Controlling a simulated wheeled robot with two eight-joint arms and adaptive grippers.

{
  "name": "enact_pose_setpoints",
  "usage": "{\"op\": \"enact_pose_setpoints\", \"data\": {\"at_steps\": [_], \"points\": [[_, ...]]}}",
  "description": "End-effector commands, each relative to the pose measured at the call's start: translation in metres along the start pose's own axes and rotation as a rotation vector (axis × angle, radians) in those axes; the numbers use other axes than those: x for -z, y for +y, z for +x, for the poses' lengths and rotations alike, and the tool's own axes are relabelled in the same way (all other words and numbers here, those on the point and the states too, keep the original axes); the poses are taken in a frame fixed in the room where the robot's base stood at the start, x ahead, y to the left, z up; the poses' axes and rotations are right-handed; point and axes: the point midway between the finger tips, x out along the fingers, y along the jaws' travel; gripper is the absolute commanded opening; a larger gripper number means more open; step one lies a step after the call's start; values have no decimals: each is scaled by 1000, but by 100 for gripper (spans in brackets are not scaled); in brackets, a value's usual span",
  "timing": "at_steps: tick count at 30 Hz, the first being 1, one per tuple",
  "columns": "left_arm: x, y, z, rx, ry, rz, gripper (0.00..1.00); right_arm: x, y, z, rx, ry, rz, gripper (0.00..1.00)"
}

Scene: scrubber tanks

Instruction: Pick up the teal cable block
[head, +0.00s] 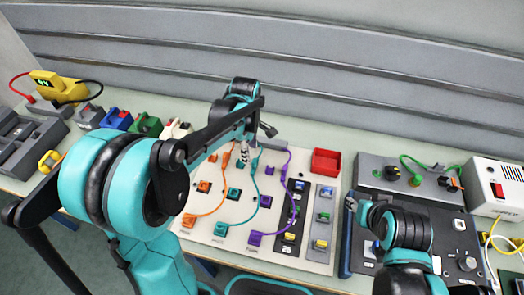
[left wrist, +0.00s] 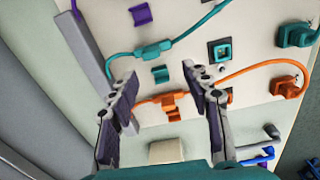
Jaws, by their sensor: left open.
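The teal cable block (left wrist: 153,53) sits in line on a teal cable over the cream board, in the upper middle of the left wrist view. The teal cable (head: 256,184) curves down to a teal plug (head: 219,230) in the head view; this plug also shows in the left wrist view (left wrist: 298,36). My left gripper (left wrist: 166,92) is open and empty, its fingers apart over the board. The teal block lies beyond its fingertips, and an orange cable block (left wrist: 168,104) shows between the fingers. My right gripper (head: 358,206) is beside the right-hand panel; its jaws are too small to judge.
A purple cable (head: 284,185) and an orange cable (head: 216,200) run alongside on the board. A teal socket (left wrist: 220,51) and an empty teal clip (left wrist: 160,74) are nearby. A red tray (head: 326,161) stands at the back right. A grey rail (left wrist: 83,42) edges the board.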

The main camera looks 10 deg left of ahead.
Motion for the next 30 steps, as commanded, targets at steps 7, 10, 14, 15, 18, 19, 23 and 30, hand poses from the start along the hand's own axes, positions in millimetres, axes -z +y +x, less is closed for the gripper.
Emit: {"op": "enact_pose_setpoints", "data": {"at_steps": [7, 10, 14, 15, 18, 19, 23, 30], "points": [[-1, 6, 22, 29, -1, -76, 48, -1, 0, 2, 0, 0, 0, 40], [-1, 6, 34, 29, -1, -74, 48, -4, 0, 5, 0, 0, 0, 40], [-2, 8, 45, 28, -1, -73, 48, -7, 0, 9, 0, 0, 0, 40], [-2, 8, 51, 28, -1, -73, 48, -8, 0, 12, 0, 0, 0, 40], [-3, 10, 68, 28, -1, -72, 48, -14, 0, 19, 0, 0, 0, 40], [-3, 10, 72, 28, -1, -73, 48, -14, 0, 20, 0, 0, 0, 40], [-3, 9, 84, 27, -1, -72, 48, -16, 0, 23, 0, 0, 0, 40], [-3, 9, 83, 27, -1, -72, 38, -16, 0, 22, 0, 0, 0, 40]]}}
